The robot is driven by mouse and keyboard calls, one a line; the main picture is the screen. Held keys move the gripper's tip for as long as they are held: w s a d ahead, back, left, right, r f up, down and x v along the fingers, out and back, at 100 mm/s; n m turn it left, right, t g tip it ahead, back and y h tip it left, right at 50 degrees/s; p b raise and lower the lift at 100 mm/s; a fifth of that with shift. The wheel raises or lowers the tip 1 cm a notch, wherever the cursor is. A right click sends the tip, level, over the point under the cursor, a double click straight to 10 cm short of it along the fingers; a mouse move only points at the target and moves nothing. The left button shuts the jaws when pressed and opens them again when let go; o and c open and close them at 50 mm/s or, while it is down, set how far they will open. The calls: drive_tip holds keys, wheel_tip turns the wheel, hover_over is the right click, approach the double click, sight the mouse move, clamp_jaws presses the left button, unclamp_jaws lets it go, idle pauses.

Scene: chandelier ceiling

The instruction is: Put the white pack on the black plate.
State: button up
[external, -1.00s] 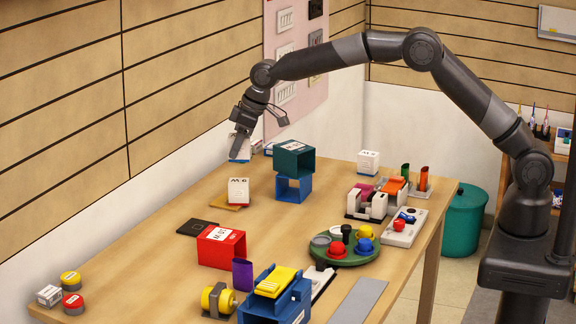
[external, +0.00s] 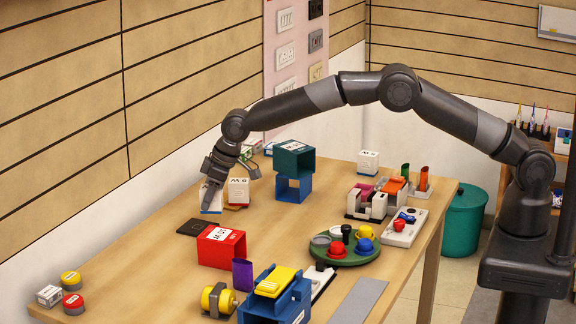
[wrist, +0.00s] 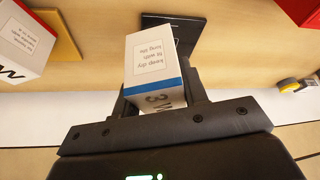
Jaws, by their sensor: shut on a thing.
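The white pack (external: 206,206) is a small white box with a blue stripe, held in my gripper (external: 212,192). In the wrist view the white pack (wrist: 150,62) sits between the two fingers of my gripper (wrist: 160,92), tilted a little in the picture. The black plate (external: 197,228) lies flat on the table, just in front of the held pack. In the wrist view the black plate (wrist: 186,38) shows behind the pack, which hides part of it. The exact height of the pack above the table is hard to tell.
A white box (external: 238,191) on a yellow plate (wrist: 62,36) stands close to the right of my gripper. A red open box (external: 221,247) stands right of the black plate. Stacked green (external: 294,158) and blue boxes are farther back. The table left of the plate is clear.

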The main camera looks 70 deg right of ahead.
sight(210, 210)
drive_tip(key=shift+f, duration=1.9)
drive_tip(key=shift+f, duration=0.2)
drive_tip(key=o, duration=1)
drive_tip(key=shift+c, duration=0.2)
